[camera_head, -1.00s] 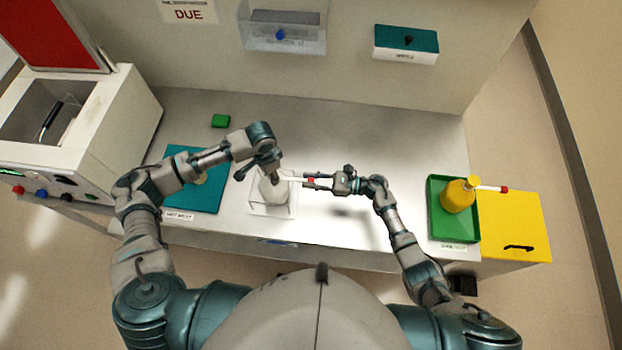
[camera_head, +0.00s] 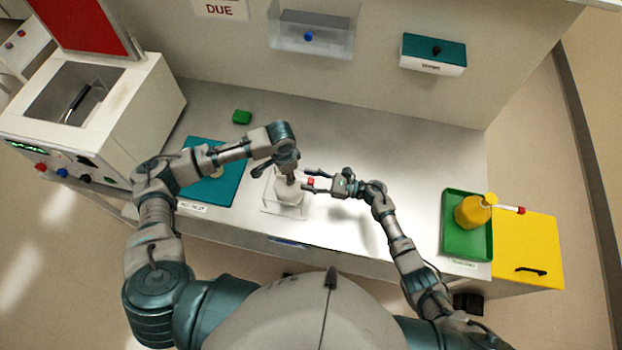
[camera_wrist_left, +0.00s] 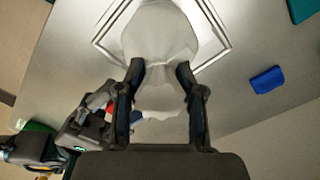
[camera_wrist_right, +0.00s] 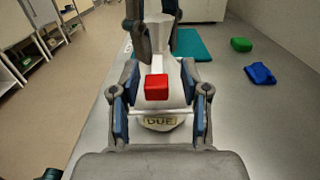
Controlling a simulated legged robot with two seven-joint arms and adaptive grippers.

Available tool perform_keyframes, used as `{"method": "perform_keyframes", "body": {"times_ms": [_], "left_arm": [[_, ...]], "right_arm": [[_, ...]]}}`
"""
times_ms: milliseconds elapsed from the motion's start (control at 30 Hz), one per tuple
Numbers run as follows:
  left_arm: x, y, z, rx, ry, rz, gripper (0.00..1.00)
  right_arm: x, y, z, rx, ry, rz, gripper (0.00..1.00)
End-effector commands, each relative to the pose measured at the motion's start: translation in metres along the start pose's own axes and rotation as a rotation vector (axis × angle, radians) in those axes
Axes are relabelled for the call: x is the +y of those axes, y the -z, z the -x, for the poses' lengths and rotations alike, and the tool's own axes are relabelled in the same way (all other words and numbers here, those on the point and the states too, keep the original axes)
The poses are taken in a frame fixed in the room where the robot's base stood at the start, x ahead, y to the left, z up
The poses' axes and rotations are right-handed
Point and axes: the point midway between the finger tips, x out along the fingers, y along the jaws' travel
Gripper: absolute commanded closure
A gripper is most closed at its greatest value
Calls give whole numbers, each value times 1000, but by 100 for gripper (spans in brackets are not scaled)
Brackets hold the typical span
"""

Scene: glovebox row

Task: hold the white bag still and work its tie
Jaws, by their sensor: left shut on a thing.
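The white bag (camera_head: 287,192) stands in a clear shallow tray (camera_head: 270,211) on the bench. My left gripper (camera_head: 284,174) comes down from above and is shut on the bag's gathered neck. In the left wrist view its fingers press the neck (camera_wrist_left: 158,78) from both sides, with the bag body (camera_wrist_left: 158,35) beyond. My right gripper (camera_head: 306,180) points left at the bag from the right, fingers apart. The tie's red end (camera_wrist_right: 157,87) sits between these fingers with gaps beside it. The tie's white strip (camera_wrist_right: 157,64) runs from it toward the bag.
A teal mat (camera_head: 225,187) lies left of the bag and a green block (camera_head: 242,117) behind it. Bench behind my right gripper is clear.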

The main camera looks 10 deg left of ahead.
Motion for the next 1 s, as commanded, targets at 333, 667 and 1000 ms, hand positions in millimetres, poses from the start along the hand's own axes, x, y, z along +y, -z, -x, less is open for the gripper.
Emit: {"method": "perform_keyframes", "body": {"times_ms": [333,667,1000], "left_arm": [[-2,0,1,2,3,4,100],[-2,0,1,1,4,4,100],[-3,-1,0,2,3,4,100]], "right_arm": [[0,1,6,1,-1,-1,52],[0,2,72,3,0,-1,52],[-1,2,117,1,-1,-1,52]]}}
